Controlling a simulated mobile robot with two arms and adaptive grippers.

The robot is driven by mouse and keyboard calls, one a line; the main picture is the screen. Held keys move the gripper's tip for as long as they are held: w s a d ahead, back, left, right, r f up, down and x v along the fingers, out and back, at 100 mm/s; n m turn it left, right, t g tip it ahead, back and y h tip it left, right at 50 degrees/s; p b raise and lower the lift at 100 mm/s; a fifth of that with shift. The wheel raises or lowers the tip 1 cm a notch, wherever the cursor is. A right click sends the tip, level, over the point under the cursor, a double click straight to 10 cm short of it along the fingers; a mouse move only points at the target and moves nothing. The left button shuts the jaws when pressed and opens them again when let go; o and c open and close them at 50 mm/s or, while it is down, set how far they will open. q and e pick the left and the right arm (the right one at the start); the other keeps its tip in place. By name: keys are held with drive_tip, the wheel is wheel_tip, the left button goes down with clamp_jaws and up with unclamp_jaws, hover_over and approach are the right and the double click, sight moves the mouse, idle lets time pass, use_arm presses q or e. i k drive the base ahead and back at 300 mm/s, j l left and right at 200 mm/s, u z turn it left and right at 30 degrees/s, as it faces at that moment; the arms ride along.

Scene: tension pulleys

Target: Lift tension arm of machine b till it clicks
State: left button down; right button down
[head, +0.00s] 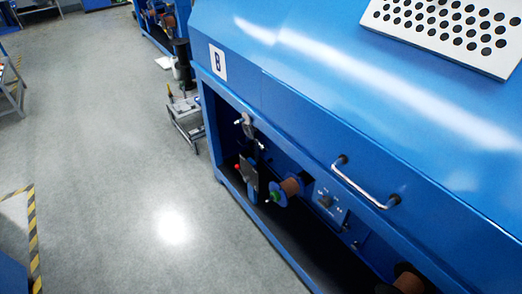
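Machine B (285,75) is a large blue cabinet on the right, marked with a white "B" label (217,62). In its open lower bay, at the left end, a small grey lever-like part (248,126) sits near the top, with a dark block (249,172) below it. I cannot tell for sure which part is the tension arm. A copper-coloured spool (291,187) with a blue flange is to the right of the block. Neither of my grippers shows in the head view.
A metal handle (365,184) sticks out from the machine's front. A perforated white panel (450,28) lies on top. A small cart (186,110) stands beyond the machine's left end. The grey floor (120,180) to the left is clear, with yellow-black tape (33,238) at far left.

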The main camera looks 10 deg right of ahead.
sight(263, 146)
drive_tip(key=i+j+z, duration=0.15)
drive_tip(key=z, duration=0.25)
drive_tip(key=i+j+z, duration=0.1)
drive_tip(key=j+z, duration=0.3)
drive_tip(key=i+j+z, duration=0.1)
drive_tip(key=z, duration=0.35)
drive_tip(key=j+z, duration=0.4)
